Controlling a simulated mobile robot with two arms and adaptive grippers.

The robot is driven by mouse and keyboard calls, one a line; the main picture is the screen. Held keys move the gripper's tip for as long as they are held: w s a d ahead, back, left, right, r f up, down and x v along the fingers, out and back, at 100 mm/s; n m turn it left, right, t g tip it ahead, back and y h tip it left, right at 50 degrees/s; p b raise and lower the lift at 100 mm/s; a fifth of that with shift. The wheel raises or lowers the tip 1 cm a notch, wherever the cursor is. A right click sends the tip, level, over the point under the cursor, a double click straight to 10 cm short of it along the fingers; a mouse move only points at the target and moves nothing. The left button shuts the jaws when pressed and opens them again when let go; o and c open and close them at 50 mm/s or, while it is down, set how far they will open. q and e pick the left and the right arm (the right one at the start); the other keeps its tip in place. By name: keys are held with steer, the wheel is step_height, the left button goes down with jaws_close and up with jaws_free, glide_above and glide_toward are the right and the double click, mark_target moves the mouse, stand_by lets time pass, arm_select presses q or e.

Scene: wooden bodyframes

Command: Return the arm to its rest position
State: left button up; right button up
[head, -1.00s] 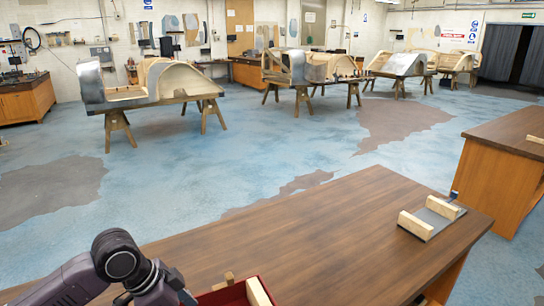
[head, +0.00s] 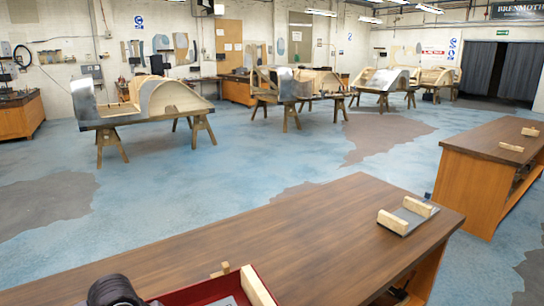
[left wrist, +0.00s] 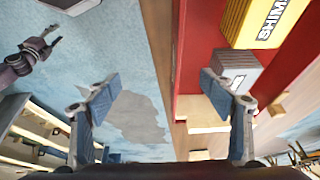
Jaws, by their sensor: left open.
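My left arm shows in the head view only as a dark round joint (head: 112,289) at the bottom left edge, beside a red tray (head: 190,294). In the left wrist view my left gripper (left wrist: 160,80) is open, its two blue-padded fingers wide apart with nothing between them. The red tray (left wrist: 190,70) shows there behind and beside the right finger. A grey-purple arm (left wrist: 28,62), which looks like my right one, shows at the upper left of that view.
The red tray stands on a brown workbench (head: 290,235). It holds a yellow box marked SHIMS (left wrist: 262,22) and a grey box (left wrist: 237,72). A metal plate with wooden blocks (head: 407,216) lies at the bench's right end. Blue floor (head: 250,160) is open beyond.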

arm_select(q)
steer(key=s+d+f+n+t, duration=0.2)
steer(key=s+d+f+n, duration=0.25)
steer(key=s+f, duration=0.35)
steer(key=s+a+f+n+y, duration=0.35)
steer(key=s+a+n, duration=0.25)
steer(key=s+a, duration=0.45)
steer(key=s+d+f+g, duration=0.1)
steer(key=s+f, duration=0.1)
steer(key=f, duration=1)
steer(key=s+d+f+g, duration=0.1)
steer(key=f, duration=1.2)
steer(key=s+a+f+g, duration=0.1)
steer(key=s+a+f, duration=0.2)
steer(key=s+f, duration=1.4)
steer(key=shift+s+a, duration=0.15)
steer(key=shift+s, duration=0.3)
arm_select(e)
steer(key=shift+s, duration=0.5)
